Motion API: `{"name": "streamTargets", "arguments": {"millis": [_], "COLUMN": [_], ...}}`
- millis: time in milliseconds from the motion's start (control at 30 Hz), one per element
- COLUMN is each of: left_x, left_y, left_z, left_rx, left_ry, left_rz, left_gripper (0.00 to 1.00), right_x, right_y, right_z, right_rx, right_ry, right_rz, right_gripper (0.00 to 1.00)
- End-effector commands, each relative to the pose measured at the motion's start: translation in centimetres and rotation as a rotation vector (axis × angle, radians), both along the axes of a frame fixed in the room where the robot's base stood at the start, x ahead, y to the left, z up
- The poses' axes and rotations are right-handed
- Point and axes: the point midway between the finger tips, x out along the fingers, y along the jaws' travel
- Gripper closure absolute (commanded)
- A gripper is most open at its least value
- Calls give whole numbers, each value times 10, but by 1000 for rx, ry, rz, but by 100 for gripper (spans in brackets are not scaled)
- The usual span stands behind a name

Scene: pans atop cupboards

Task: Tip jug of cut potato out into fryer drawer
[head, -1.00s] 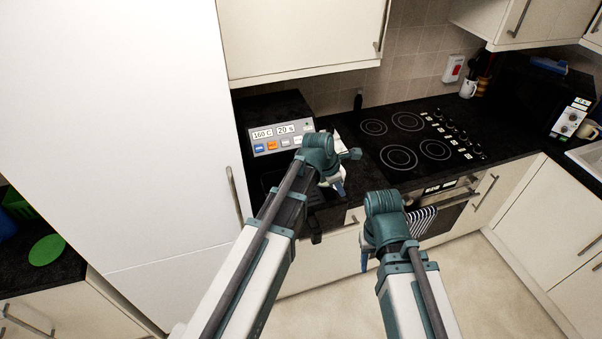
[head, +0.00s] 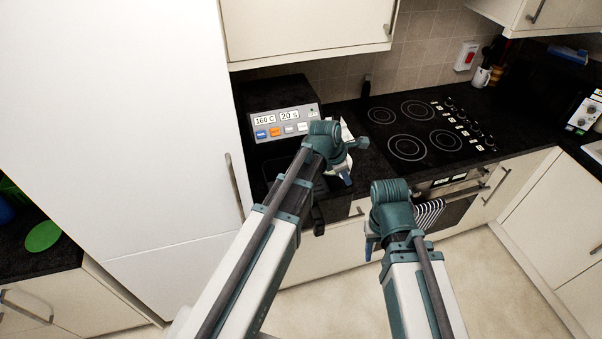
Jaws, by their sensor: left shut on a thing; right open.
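The fryer (head: 283,123) is a dark box with a grey panel reading 160 C and 20, on the counter beside the tall white cupboard. Its dark drawer (head: 284,166) appears pulled out at the front, partly behind my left arm; a black handle (head: 318,222) juts past the counter edge. My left gripper (head: 344,174) is over the counter, right of the drawer. It is shut on a pale thing (head: 338,168), probably the jug, mostly hidden by the wrist. The potato is not visible. My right gripper (head: 370,246) is open and apart, lower, in front of the cupboards.
A black hob (head: 425,128) lies right of the fryer, above an oven (head: 462,200) with a striped towel (head: 428,214). A white mug (head: 481,77) stands at the back. The tall white cupboard (head: 110,120) closes off the left. The floor (head: 480,280) at lower right is clear.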

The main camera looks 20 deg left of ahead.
Motion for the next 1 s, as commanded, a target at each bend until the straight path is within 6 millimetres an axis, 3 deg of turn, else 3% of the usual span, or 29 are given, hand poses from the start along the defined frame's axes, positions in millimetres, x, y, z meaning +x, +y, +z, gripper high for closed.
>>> {"name": "streamTargets", "arguments": {"millis": [200, 367, 1000], "left_x": [0, 0, -1], "left_y": [0, 0, 3], "left_z": [-26, -34, -28], "left_rx": [0, 0, -82], "left_ry": [-1, -1, -20], "left_rz": [0, 0, 0], "left_gripper": [100, 100, 100], "right_x": [0, 0, 0], "right_y": [0, 0, 0], "right_z": [-26, -34, -35], "right_rx": [0, 0, 0], "right_ry": [-1, -1, -1], "right_rz": [-2, -2, -3], "right_gripper": [50, 50, 50]}}
